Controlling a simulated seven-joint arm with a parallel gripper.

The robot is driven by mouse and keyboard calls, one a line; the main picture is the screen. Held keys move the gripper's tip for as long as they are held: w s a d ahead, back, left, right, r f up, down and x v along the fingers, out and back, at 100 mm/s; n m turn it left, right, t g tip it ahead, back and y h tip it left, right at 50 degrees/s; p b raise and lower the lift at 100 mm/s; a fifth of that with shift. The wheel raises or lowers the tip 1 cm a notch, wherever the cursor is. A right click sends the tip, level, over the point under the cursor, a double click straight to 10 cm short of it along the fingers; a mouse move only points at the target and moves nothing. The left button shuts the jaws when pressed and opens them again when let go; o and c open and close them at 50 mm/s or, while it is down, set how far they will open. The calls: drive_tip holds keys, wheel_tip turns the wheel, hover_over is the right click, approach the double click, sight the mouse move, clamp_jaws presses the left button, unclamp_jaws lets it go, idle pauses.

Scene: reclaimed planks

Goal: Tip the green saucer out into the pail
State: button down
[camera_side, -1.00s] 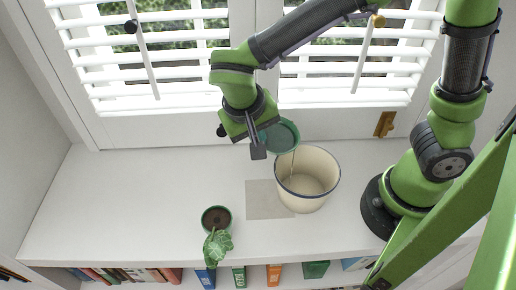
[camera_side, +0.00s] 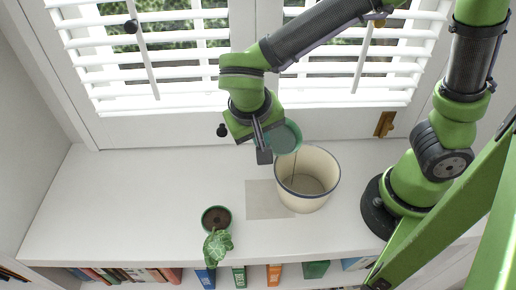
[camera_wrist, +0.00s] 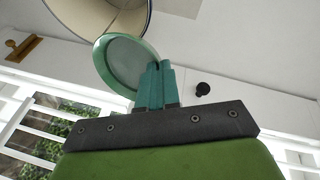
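The green saucer (camera_side: 287,136) is held tilted just above the back left rim of the pail, its lower edge toward the opening. My gripper (camera_side: 265,143) is shut on the saucer's near-left edge. In the wrist view the teal fingers of my gripper (camera_wrist: 155,82) meet at the rim of the saucer (camera_wrist: 126,62). The cream pail (camera_side: 312,203) with a dark blue rim stands upright on the white sill. A thin streak runs from the saucer's lower edge into the pail; it looks like a trickle of liquid. The pail (camera_wrist: 105,14) is partly cut off in the wrist view.
A potted plant (camera_side: 216,220) stands at the sill's front edge, above a row of books. Window shutters (camera_side: 150,55) close off the back. The sill's left side is clear.

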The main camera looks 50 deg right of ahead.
drive_tip(key=shift+s+r+t, duration=0.15)
drive_tip(key=shift+s+t, duration=0.25)
idle(0.6)
drive_tip(key=shift+s+f+t, duration=0.15)
drive_tip(key=shift+s+t, duration=0.2)
drive_tip(key=shift+s, duration=0.2)
drive_tip(key=shift+s+f+t, duration=0.15)
drive_tip(key=shift+s+t, duration=0.2)
drive_tip(key=shift+s, duration=0.2)
idle(1.2)
drive_tip(key=shift+s+r+m+t, duration=0.2)
drive_tip(key=shift+s+t, duration=0.25)
drive_tip(key=shift+s, duration=0.1)
drive_tip(key=shift+s+r+m+t, duration=0.2)
drive_tip(key=shift+s+t, duration=0.25)
drive_tip(key=shift+s, duration=0.1)
idle(0.9)
drive_tip(key=shift+s+r+t, duration=0.35)
drive_tip(key=shift+s+t, duration=0.45)
drive_tip(key=shift+t, duration=0.2)
idle(1.7)
